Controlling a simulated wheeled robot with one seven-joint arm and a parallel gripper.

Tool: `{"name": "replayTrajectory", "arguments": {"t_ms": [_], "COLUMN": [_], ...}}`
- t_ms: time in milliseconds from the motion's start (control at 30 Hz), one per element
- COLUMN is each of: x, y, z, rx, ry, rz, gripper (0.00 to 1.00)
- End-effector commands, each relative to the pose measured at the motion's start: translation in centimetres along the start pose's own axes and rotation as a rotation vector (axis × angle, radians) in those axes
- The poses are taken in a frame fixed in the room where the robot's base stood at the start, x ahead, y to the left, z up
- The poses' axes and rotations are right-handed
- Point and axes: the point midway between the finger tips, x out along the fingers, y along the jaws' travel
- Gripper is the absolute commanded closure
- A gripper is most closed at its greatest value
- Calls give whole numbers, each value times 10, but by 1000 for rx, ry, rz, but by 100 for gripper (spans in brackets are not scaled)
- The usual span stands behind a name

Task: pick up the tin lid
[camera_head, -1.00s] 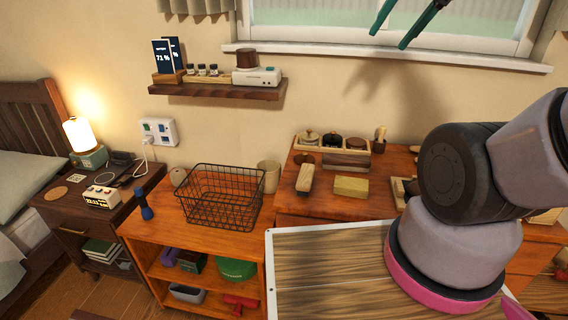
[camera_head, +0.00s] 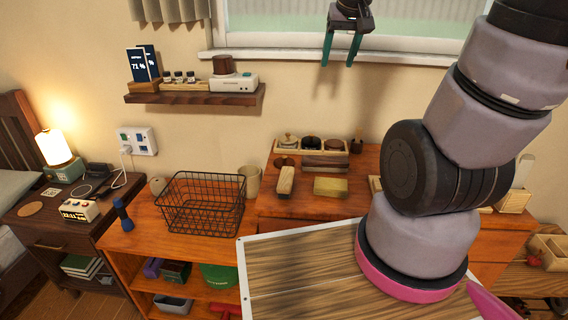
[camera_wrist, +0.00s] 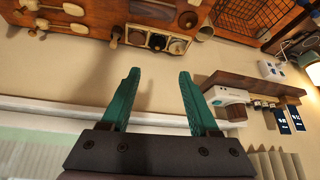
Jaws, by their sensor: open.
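A round lid with a small knob (camera_head: 288,139) shows in the left part of a wooden organizer (camera_head: 313,153) at the back of the dresser. I take it for the tin lid, but it is too small to be sure. In the wrist view the organizer is upside down, and a round rimmed piece (camera_wrist: 178,46) sits at its right end. My gripper (camera_head: 338,62) is open and empty, high in front of the window, above and right of the organizer. In the wrist view its two teal fingers (camera_wrist: 157,76) are spread apart with only wall between them.
A dark round piece (camera_head: 284,161), a wooden brush (camera_head: 287,180) and a yellowish block (camera_head: 330,187) lie on the dresser before the organizer. A black wire basket (camera_head: 203,205) and a beige cup (camera_head: 250,180) stand left. A wall shelf (camera_head: 195,95) hangs above; the window sill (camera_head: 390,58) is near my gripper.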

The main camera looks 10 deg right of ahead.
Motion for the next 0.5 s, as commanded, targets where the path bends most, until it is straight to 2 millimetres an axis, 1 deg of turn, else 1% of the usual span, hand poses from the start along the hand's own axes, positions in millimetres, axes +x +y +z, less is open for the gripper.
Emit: {"name": "replayTrajectory", "arguments": {"t_ms": [33,67,100,167,200,233,267,300,367,400,467,500], "x": [22,34,51,76,93,106,120,137,164,182,208,224], "y": [0,0,-2,-4,-7,-9,-12,-15,-22,-27,-35,-41], "z": [-6,-10,-15,-21,-24,-26,-26,-27,-26,-24,-21,-16], "rx": [-42,-69,-107,-164,-200,-228,-257,-291,-343,-377,-420,-449], "ry": [-22,-28,-35,-48,-56,-62,-68,-76,-87,-95,-104,-111], "rz": [17,24,30,33,31,26,20,9,-15,-34,-68,-94], "gripper": [38,38,38,38,38,38,38,38,38,38,38,38]}}
